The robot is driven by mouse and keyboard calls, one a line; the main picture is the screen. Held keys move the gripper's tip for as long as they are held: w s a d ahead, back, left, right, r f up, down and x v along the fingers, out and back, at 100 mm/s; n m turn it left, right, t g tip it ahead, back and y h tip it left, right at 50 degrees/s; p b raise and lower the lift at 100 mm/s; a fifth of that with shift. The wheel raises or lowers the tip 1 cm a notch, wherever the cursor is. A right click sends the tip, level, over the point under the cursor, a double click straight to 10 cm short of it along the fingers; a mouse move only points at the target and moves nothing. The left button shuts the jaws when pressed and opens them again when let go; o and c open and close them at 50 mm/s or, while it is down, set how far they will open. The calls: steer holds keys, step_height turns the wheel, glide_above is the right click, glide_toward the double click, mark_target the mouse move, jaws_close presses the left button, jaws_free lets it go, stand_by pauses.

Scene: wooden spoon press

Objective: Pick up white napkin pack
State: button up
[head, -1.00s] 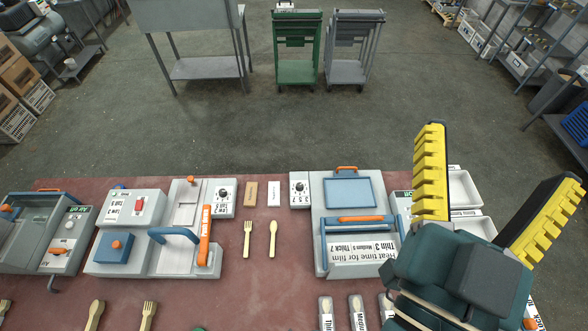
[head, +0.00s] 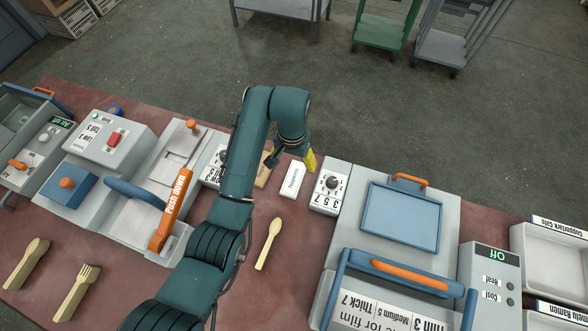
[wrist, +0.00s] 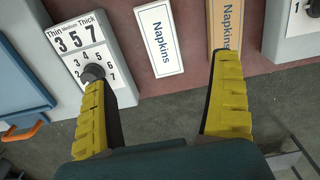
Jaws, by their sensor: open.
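The white napkin pack (head: 293,179) is a flat white block with dark "Napkins" lettering, lying on the reddish table. In the wrist view the white napkin pack (wrist: 159,40) lies beyond my fingertips, between their two lines. A brown napkin pack (wrist: 225,25) lies beside it, just past the tip of one finger. My gripper (wrist: 161,68) is open and empty, with yellow ridged fingers. In the head view my gripper (head: 296,162) hangs at the table's far edge by the white pack, and one yellow finger shows. The brown pack (head: 264,170) is partly hidden by my arm.
A dial box (head: 329,192) stands right of the white pack; in the wrist view a finger overlaps its dial (wrist: 93,73). A press with a blue plate (head: 401,215) is further right. A wooden spoon (head: 268,243) lies nearer on the table.

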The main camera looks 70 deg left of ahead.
steer(key=b, duration=0.1)
glide_above(294, 177)
steer(key=d, duration=0.1)
steer(key=f, duration=0.8)
steer(key=shift+s+f, duration=0.2)
steer(key=shift+s, duration=0.1)
steer(key=f, duration=0.1)
steer(key=f+b, duration=0.1)
steer(key=f, duration=0.1)
steer(key=a+f+b, duration=0.1)
steer(key=f, duration=0.1)
steer(key=shift+w, duration=0.35)
steer(key=c, duration=1)
